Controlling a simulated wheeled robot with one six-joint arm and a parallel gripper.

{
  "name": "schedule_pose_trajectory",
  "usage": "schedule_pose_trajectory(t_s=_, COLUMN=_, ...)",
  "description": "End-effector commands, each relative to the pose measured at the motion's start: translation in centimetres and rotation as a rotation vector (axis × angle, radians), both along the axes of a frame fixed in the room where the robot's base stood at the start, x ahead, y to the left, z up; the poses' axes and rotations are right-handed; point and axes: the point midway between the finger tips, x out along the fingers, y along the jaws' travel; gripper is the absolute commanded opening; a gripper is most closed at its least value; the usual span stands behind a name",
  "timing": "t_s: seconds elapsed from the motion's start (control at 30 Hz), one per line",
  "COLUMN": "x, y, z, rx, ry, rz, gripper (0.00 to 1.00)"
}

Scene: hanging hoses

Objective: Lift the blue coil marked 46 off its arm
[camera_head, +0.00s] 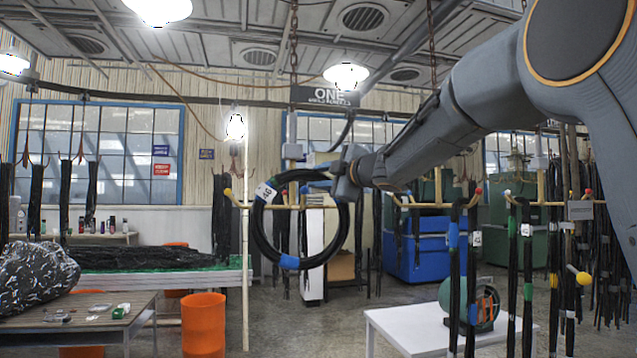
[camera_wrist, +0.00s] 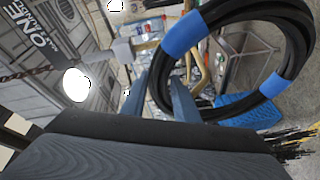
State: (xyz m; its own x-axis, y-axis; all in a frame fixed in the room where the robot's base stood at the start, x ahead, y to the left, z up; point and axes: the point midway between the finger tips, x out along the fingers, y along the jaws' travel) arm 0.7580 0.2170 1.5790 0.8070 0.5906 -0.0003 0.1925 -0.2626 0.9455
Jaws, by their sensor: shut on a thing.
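The coil marked 46 is a ring of black hose (camera_head: 343,235) with blue bands and a white number tag (camera_head: 266,193). It hangs upright in front of a tan rack arm (camera_head: 238,205). In the wrist view the coil (camera_wrist: 302,40) fills the upper right, with two blue bands showing. My gripper (camera_head: 322,182) is shut on the coil's upper right side. In the wrist view its fingers (camera_wrist: 160,95) reach to the hose at the left of the ring. I cannot tell whether the coil still touches the rack arm.
More tan arms with hanging black hoses (camera_head: 455,270) stand to the right. A white table (camera_head: 400,325) is low at front right. A blue bin (camera_head: 415,255) is behind. An orange barrel (camera_head: 203,325) and a work table (camera_head: 75,312) are at left. The floor below the coil looks clear.

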Motion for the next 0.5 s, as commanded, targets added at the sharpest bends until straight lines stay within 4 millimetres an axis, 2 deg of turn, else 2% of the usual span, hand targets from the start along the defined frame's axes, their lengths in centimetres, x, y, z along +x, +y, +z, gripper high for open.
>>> schedule_pose_trajectory(t_s=0.5, x=-3.5, y=-0.9, z=0.2, rx=0.002, ry=-0.004, rz=0.001, gripper=0.0)
